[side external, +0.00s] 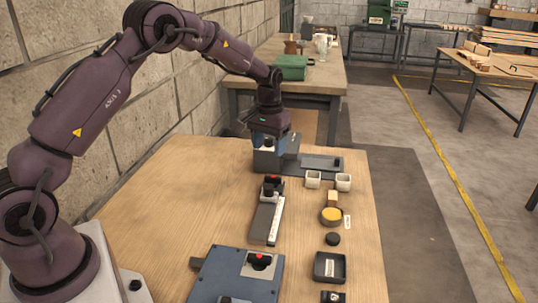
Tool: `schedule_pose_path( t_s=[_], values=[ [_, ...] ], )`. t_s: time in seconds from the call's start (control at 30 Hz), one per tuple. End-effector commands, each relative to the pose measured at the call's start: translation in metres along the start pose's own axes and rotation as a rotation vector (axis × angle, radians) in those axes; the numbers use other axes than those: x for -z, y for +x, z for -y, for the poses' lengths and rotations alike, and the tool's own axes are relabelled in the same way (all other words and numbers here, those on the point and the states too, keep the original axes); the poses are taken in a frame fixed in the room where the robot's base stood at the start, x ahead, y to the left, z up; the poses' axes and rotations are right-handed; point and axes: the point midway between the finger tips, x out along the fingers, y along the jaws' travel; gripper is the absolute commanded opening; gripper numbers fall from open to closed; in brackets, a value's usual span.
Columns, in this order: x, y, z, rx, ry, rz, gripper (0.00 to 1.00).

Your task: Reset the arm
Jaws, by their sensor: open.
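My gripper (266,138) points down at the far end of the wooden table (160,205), over a grey-blue block-like fixture (266,160). Its fingers are small and partly dark against the fixture, so I cannot tell whether they touch it. My arm reaches across from the left side, bent high at the elbow and stretched out along the wall. I see nothing held in the gripper.
A grey plate (318,164) adjoins the fixture. Nearer are two white cups (343,182), a yellow-topped round piece (331,216), a long grey device (265,220), a black tray (329,267) and a blue box (235,276). The table's left part is clear; a block wall (120,140) runs beside it.

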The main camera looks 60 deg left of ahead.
Motion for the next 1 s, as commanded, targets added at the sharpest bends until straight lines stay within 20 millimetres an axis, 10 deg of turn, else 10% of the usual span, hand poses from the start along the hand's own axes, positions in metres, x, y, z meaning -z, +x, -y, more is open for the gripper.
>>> schedule_pose_path(
  t_s=[0.5, 1.0],
  values=[
    [-0.026, 0.011, 0.004, 0.010, 0.022, 0.055, 0.57],
    [-0.178, -0.117, -0.015, -0.030, 0.199, -0.087, 0.57]
  ],
)
